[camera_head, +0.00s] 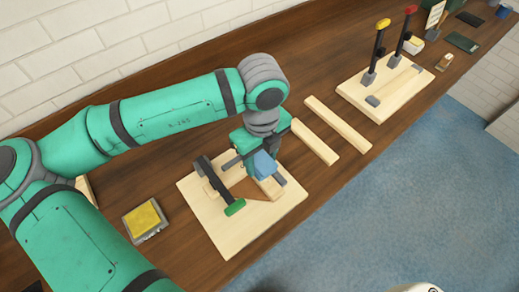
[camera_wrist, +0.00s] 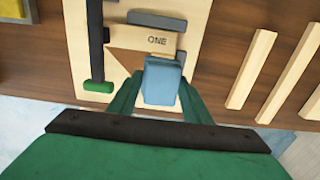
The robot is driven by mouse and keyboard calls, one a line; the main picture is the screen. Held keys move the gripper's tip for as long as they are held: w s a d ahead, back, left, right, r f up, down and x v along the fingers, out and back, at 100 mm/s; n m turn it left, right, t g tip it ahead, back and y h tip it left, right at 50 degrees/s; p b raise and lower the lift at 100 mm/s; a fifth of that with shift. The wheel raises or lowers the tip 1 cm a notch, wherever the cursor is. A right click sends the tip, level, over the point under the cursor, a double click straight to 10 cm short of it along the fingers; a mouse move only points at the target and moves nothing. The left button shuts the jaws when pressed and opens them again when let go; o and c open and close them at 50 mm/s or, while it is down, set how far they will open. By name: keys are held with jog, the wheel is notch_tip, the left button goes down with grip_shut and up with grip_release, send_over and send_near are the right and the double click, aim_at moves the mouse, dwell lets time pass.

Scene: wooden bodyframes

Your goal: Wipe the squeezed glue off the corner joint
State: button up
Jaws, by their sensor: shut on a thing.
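My gripper (camera_wrist: 161,100) is shut on a folded blue cloth (camera_wrist: 163,82), which also shows in the head view (camera_head: 264,164). The cloth is at or just over the near edge of a wooden frame piece (camera_wrist: 148,42) marked "ONE"; I cannot tell whether it touches. The frame piece lies on a pale board (camera_head: 224,241) with a brown triangular piece (camera_wrist: 127,62) beside it. A dark clamp with a green handle (camera_head: 235,207) lies across the left side of the work. The corner joint and any glue are not clearly visible; the cloth and gripper cover part of the area.
A yellow sponge or pad in a grey tray (camera_head: 146,219) sits left of the board. Two loose wooden strips (camera_head: 315,142) (camera_head: 338,125) lie to the right. A second board (camera_head: 397,100) farther right holds two upright clamps, yellow-handled (camera_head: 381,38) and red-handled (camera_head: 405,30).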

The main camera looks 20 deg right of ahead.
jog(key=shift+r, duration=1.9)
jog(key=shift+w, duration=0.15)
